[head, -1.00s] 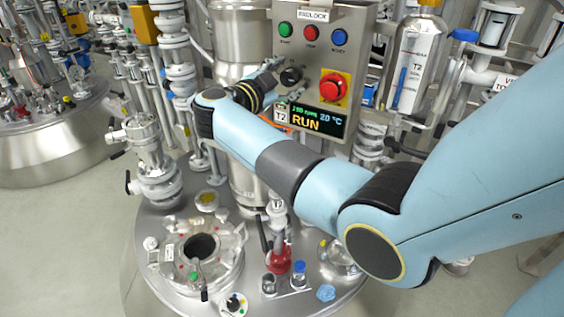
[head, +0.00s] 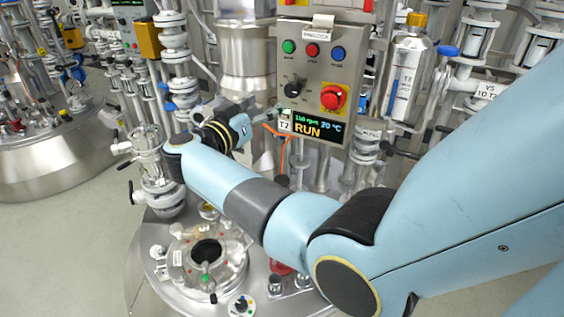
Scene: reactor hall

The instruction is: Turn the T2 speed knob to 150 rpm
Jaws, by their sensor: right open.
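The T2 control box (head: 345,62) stands upright at the middle top. Its black speed knob (head: 295,88) is on the left, under the green, red and blue buttons. The display (head: 318,127) below it shows RUN, 20 °C and what looks like 150 rpm in small digits. My right gripper (head: 276,115) is open, below and left of the knob and apart from it, close to the display's left edge. Its fingertips are small and partly hidden by the wrist. My left gripper is out of view.
A red stop button (head: 333,97) on a yellow plate sits right of the knob. An orange cable (head: 283,150) hangs below the box. A T2 bottle (head: 405,75) stands to the right. The round steel vessel lid (head: 150,250) with fittings lies below my arm.

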